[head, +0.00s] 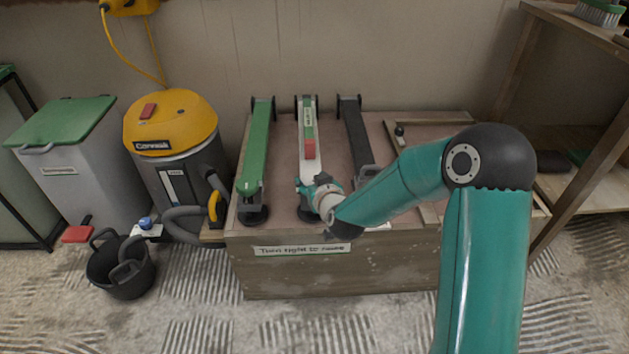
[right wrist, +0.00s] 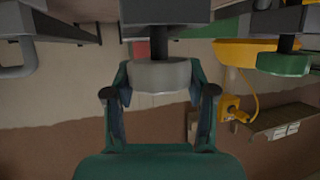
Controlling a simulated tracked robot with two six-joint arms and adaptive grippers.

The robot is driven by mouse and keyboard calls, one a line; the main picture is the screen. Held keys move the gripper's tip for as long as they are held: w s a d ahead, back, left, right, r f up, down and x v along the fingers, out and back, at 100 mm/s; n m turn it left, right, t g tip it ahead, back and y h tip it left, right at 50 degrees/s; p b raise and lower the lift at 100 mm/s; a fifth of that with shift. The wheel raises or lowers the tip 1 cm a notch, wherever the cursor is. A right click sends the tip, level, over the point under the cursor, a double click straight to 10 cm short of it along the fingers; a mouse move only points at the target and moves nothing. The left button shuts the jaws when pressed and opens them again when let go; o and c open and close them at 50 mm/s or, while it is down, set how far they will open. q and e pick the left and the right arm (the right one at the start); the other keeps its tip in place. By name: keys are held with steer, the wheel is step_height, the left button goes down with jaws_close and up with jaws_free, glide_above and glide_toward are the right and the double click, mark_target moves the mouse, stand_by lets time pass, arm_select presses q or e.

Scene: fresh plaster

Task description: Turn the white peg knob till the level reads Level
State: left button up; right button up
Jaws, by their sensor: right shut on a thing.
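The white bar (head: 308,135) lies between a green bar (head: 255,150) and a dark bar (head: 355,130) on the bench. A red block sits on the white bar (head: 309,149), below a small upright label (head: 308,117) too small to read. My right gripper (head: 320,192) is at the near end of the white bar and hides the knob there. In the right wrist view, the white peg knob (right wrist: 160,75) is between the fingers of my right gripper (right wrist: 160,88), which is shut on it. My left gripper is not in view.
A sign (head: 300,250) on the bench front (head: 340,275) seems to read "Turn right to raise". A yellow vacuum (head: 172,130), a grey bin (head: 75,160) and a black bucket (head: 120,265) stand left. A green knob (right wrist: 285,62) is beside the white one. Wooden shelving (head: 575,30) stands right.

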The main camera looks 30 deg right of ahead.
steer(key=shift+r+m+h+p, duration=0.1)
steer(key=shift+m+h+p, duration=0.3)
steer(key=shift+m+h, duration=0.15)
steer(key=shift+a+m+g+h+p, duration=0.1)
steer(key=shift+m+g+h+p, duration=0.5)
steer(key=shift+m+h+p, duration=0.3)
steer(key=m+g+h+p, duration=0.2)
steer(key=h, duration=0.1)
steer(key=shift+m+p, duration=0.3)
steer(key=shift+m, duration=0.05)
steer(key=shift+m+g+h+p, duration=0.4)
steer(key=shift+m+h+p, duration=0.05)
steer(key=shift+m+p, duration=0.15)
steer(key=shift+d, duration=0.2)
steer(key=o, duration=1.2)
steer(key=shift+c, duration=0.2)
steer(key=shift+a, duration=0.15)
